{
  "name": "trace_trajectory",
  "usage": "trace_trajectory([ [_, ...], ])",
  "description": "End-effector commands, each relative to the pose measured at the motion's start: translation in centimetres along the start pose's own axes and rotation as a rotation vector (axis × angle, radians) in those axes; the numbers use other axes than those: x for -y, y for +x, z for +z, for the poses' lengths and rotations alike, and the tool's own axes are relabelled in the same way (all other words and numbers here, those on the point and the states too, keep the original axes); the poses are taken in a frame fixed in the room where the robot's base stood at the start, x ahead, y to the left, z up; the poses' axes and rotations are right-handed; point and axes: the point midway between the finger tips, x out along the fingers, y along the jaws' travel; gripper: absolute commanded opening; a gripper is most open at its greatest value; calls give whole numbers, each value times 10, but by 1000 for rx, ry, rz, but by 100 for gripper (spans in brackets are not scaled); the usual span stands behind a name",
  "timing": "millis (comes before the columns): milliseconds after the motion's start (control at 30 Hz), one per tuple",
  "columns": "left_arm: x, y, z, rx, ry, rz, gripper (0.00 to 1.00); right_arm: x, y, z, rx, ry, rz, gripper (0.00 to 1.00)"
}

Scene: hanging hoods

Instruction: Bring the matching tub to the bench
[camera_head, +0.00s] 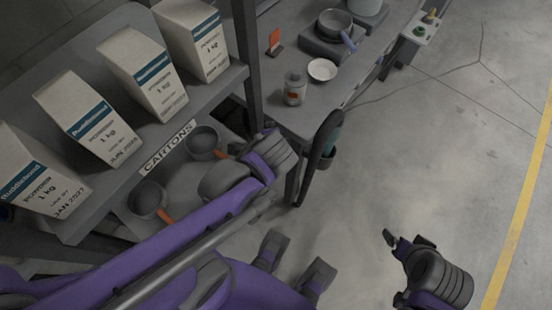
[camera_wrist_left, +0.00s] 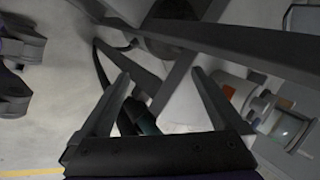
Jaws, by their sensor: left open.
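A white container with an orange label (camera_wrist_left: 228,92) shows at the right of the left wrist view, probably the same tub. My left gripper (camera_wrist_left: 158,88) is open, with nothing between its fingers. In the head view its wrist (camera_head: 272,152) is in front of the rack post, below and left of the tub, and its fingers cannot be made out. My right gripper (camera_head: 390,238) is over open floor at lower right; its jaw state is unclear.
Several powder cartons (camera_head: 145,72) stand on the rack shelf labelled CARTONS (camera_head: 168,147). Orange-handled pans (camera_head: 203,141) sit below. Floor at right is clear.

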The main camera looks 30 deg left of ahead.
Motion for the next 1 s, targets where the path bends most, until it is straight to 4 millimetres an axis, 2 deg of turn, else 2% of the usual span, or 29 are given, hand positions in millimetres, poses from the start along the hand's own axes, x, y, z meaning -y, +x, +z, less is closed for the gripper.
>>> trace_trajectory([
  [33,-14,-7,6,-29,-204,68,100,0,0,0,0,0,0,94],
  [100,-32,-17,6,-63,-470,163,100,0,0,0,0,0,0,94],
  [200,-48,-28,4,-86,-746,265,100,0,0,0,0,0,0,94],
  [300,-56,-35,0,-96,-897,324,100,0,0,0,0,0,0,94],
  [433,-58,-38,-1,-98,-953,346,100,0,0,0,0,0,0,94],
  [1000,-58,-37,-2,-98,-946,344,100,0,0,0,0,0,0,94],
])
